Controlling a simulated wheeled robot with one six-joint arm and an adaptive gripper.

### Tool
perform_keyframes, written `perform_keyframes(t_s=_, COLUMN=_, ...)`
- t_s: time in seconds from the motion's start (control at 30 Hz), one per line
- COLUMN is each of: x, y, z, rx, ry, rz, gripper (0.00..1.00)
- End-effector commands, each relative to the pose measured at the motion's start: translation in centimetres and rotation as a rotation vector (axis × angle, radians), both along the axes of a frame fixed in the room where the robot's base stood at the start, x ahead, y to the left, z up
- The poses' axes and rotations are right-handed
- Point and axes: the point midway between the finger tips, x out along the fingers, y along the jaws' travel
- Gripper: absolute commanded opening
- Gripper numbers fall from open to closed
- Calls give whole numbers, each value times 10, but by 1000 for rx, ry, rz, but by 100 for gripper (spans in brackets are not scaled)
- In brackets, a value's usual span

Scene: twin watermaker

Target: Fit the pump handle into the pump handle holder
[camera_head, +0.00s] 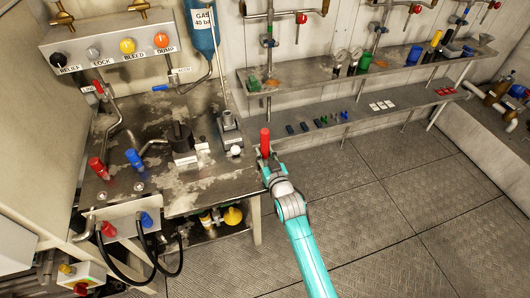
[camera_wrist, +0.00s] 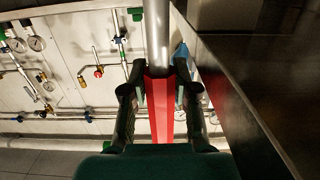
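My gripper (camera_head: 267,160) is at the right front corner of the metal workbench, just off its edge. It is shut on the pump handle, whose red grip (camera_head: 265,140) stands roughly upright above the fingers. In the wrist view the red grip (camera_wrist: 160,105) lies between both fingers, and a bare metal rod (camera_wrist: 157,40) runs on from it, away from the camera. The pump handle holder is not clearly identifiable. A grey metal fixture (camera_head: 229,126) and a black block-like fitting (camera_head: 182,138) stand on the bench to the left of my gripper, each near a white label.
The workbench (camera_head: 190,195) also carries red (camera_head: 97,168) and blue (camera_head: 134,159) valve handles and bent pipes. A blue gas cylinder (camera_head: 200,28) hangs behind. Wall shelves (camera_head: 400,68) with small parts run to the right. The floor right of my arm is clear.

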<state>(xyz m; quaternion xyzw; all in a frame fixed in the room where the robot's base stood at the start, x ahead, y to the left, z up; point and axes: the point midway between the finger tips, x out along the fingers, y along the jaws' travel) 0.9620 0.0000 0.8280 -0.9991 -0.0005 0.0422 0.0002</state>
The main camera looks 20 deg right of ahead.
Motion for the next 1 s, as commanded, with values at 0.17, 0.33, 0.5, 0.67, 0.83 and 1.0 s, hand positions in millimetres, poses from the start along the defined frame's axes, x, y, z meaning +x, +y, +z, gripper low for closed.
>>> perform_keyframes(t_s=0.17, x=0, y=0, z=1, rx=0, ry=-1, rz=0, gripper=57)
perform_keyframes(t_s=0.33, x=0, y=0, z=0, rx=0, ry=2, rz=0, gripper=57)
perform_keyframes(t_s=0.5, x=-6, y=0, z=0, rx=0, ry=2, rz=0, gripper=57)
perform_keyframes(t_s=0.67, x=-27, y=0, z=1, rx=0, ry=2, rz=0, gripper=57)
perform_keyframes(t_s=0.83, x=-59, y=0, z=3, rx=0, ry=3, rz=0, gripper=57)
perform_keyframes(t_s=1.0, x=-89, y=0, z=6, rx=0, ry=2, rz=0, gripper=57)
